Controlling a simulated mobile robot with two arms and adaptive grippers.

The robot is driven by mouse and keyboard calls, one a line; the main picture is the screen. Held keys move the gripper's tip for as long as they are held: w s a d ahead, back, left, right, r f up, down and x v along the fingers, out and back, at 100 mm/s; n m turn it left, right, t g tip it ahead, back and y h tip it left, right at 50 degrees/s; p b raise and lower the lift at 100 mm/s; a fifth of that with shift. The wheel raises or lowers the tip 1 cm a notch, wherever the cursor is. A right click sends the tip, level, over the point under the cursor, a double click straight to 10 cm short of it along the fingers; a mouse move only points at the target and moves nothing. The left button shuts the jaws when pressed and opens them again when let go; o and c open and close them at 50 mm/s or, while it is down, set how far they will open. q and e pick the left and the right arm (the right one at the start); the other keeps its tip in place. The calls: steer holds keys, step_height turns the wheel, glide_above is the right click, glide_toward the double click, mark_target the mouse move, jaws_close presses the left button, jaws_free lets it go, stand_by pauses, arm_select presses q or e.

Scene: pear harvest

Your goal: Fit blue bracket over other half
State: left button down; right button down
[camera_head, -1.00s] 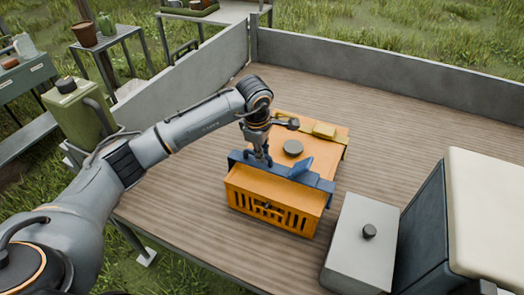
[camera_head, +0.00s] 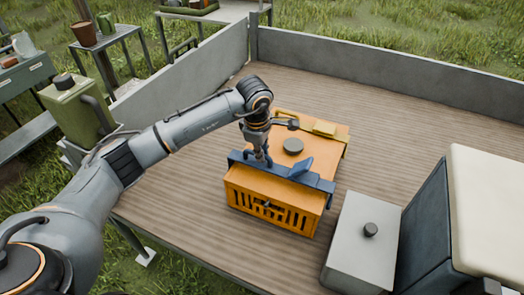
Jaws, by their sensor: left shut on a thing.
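The blue bracket (camera_head: 312,181) lies across the top of an orange slotted box (camera_head: 272,203), along its front part. A raised blue flap stands at the bracket's right half. My left gripper (camera_head: 261,160) comes down from above and is shut on the bracket near its left half. The fingertips are small and partly hidden behind the blue part. I cannot tell which blue piece is the other half, or how closely the two fit. My right gripper is out of view.
A grey box with a knob (camera_head: 362,245) stands close at the right. The wooden deck (camera_head: 400,130) behind is clear, bounded by grey walls (camera_head: 400,72).

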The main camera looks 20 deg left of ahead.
arm_select(q)
steer(key=shift+f+b, duration=1.1)
steer(key=shift+f, duration=0.3)
steer(key=c, duration=1.3)
jaws_free()
